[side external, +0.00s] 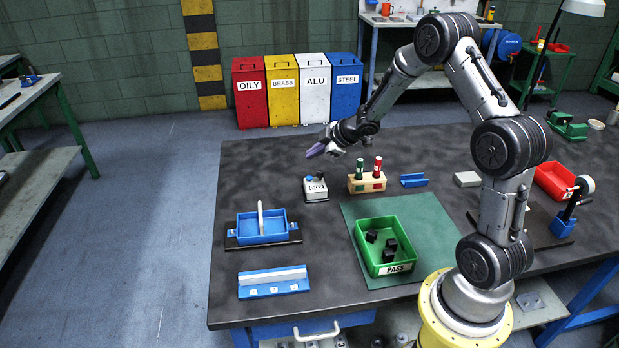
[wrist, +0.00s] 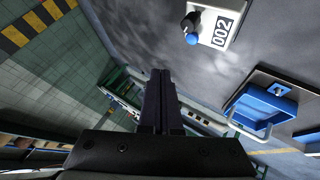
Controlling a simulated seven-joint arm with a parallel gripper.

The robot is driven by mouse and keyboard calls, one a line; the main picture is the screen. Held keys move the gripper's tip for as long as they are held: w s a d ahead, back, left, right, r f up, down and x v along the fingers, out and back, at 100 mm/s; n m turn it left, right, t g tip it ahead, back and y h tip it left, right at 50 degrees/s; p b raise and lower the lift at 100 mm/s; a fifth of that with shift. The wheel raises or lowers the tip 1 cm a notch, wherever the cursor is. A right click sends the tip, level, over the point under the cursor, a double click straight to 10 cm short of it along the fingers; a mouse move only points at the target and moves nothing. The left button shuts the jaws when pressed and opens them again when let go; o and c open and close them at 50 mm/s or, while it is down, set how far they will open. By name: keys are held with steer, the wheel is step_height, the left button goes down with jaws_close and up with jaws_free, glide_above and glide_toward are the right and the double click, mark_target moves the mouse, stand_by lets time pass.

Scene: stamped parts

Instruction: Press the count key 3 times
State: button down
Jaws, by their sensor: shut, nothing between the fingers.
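The counter (side external: 315,189) is a small white box on the dark bench, left of the wooden block with the green and red bottles. My gripper (side external: 316,150) is shut and empty. It hangs in the air above the counter, apart from it. In the wrist view my gripper's fingers (wrist: 159,75) lie together, with the key to their upper right.
A green tray (side external: 374,270) with several black parts stands on a green mat. The wooden block (side external: 367,183) with two bottles is close to the counter's right.

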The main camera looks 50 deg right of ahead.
mark_target(309, 179)
steer(key=shift+r, duration=1.9)
steer(key=shift+f, duration=0.1)
steer(key=shift+f, duration=4.3)
steer(key=shift+f, duration=0.1)
steer(key=shift+f, duration=0.3)
